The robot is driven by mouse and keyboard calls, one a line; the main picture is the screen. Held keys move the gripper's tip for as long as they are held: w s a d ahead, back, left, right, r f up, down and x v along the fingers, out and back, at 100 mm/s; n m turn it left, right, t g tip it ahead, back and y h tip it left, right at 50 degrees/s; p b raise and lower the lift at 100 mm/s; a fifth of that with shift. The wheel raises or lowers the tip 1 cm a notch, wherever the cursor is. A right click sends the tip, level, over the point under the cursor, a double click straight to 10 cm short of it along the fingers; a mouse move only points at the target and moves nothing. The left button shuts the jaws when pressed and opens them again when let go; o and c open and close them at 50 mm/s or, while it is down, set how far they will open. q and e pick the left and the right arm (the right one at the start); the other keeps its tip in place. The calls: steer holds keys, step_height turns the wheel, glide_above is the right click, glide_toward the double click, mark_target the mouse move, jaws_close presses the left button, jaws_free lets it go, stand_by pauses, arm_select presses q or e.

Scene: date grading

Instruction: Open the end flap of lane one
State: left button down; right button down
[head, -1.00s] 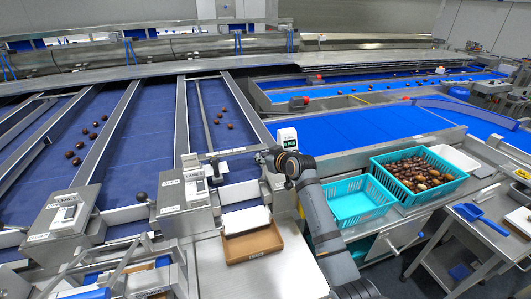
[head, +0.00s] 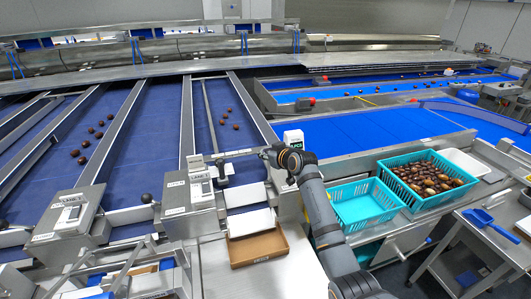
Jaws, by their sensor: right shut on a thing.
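Lane one (head: 237,130) is the dark blue belt right of the middle, with a few dates on it. Its control box (head: 190,192) stands at the near left of the belt's end. A pale panel (head: 251,222), which looks like the end flap, slopes at the lane's near end above a brown tray (head: 258,246). How far it is open I cannot tell. My right gripper (head: 268,154) is at the right side of the lane end, shut on what seems to be the flap lever. The lever's knob is hidden by the gripper. My left gripper is out of view.
A similar lever with a black knob (head: 146,198) stands by the neighbouring lane. A small display (head: 293,138) rises just behind my right wrist. An empty turquoise crate (head: 362,222) and one full of dates (head: 386,199) stand to the right.

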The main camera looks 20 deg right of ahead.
steer(key=shift+d+f, duration=0.1)
steer(key=shift+f, duration=0.1)
stand_by(0.6)
steer(key=c, duration=1.4)
jaws_free()
steer(key=shift+c, duration=0.2)
steer(key=o, duration=0.4)
steer(key=shift+d, duration=0.3)
steer(key=shift+o, duration=0.2)
steer(key=shift+a, duration=0.1)
steer(key=shift+a, duration=0.1)
steer(key=shift+s+r, duration=0.1)
steer(key=shift+s, duration=0.05)
steer(key=v, duration=1.1)
steer(key=shift+s, duration=0.35)
steer(key=shift+r, duration=0.1)
